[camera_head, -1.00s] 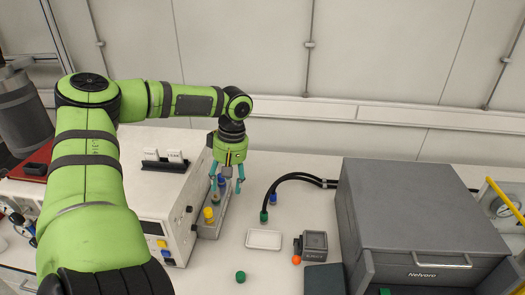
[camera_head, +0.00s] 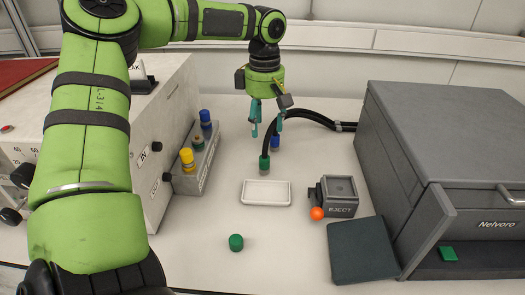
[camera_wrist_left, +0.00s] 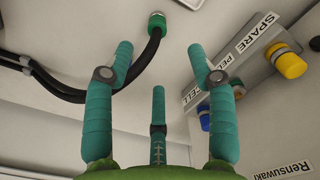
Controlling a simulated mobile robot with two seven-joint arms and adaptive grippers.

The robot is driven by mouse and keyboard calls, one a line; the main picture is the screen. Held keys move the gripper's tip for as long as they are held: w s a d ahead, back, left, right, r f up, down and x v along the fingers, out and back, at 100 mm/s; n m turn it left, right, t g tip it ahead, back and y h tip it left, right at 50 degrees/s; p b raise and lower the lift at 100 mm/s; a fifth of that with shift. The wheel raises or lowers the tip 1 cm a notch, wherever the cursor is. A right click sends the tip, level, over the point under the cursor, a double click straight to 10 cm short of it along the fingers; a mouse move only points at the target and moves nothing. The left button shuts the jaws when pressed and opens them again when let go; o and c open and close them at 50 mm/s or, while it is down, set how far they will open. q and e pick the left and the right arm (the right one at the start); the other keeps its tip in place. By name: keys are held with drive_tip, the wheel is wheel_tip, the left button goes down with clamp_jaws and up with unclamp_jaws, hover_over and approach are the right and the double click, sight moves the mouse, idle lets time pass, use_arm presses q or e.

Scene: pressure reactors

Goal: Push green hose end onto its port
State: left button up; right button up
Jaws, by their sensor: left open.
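The port block (camera_head: 205,167) lies left of the gripper, with a yellow cap (camera_head: 187,160), a blue cap (camera_head: 205,119) and a greenish middle port (camera_head: 198,143). In the wrist view a finger partly hides the block. My right gripper is not in view.
A white tray (camera_head: 266,193), an eject box (camera_head: 341,196) with an orange ball and a loose green cap (camera_head: 236,242) lie in front. The grey Nelvaro machine (camera_head: 450,130) stands right; a white instrument (camera_head: 120,150) stands left. Bench around the cap is clear.

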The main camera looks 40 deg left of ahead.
use_arm(q)
drive_tip(key=b, duration=0.4)
hover_over(264, 157)
wheel_tip(264, 157, down, 6)
drive_tip(key=shift+s+d+r, duration=0.1)
drive_tip(key=shift+s+r, duration=0.05)
drive_tip(key=shift+r, duration=0.1)
drive_tip(key=shift+f, duration=0.3)
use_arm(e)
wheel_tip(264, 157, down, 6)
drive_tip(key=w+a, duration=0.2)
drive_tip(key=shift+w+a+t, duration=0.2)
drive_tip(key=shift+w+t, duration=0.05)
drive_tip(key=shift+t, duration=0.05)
use_arm(q)
drive_tip(key=shift+f, duration=0.9)
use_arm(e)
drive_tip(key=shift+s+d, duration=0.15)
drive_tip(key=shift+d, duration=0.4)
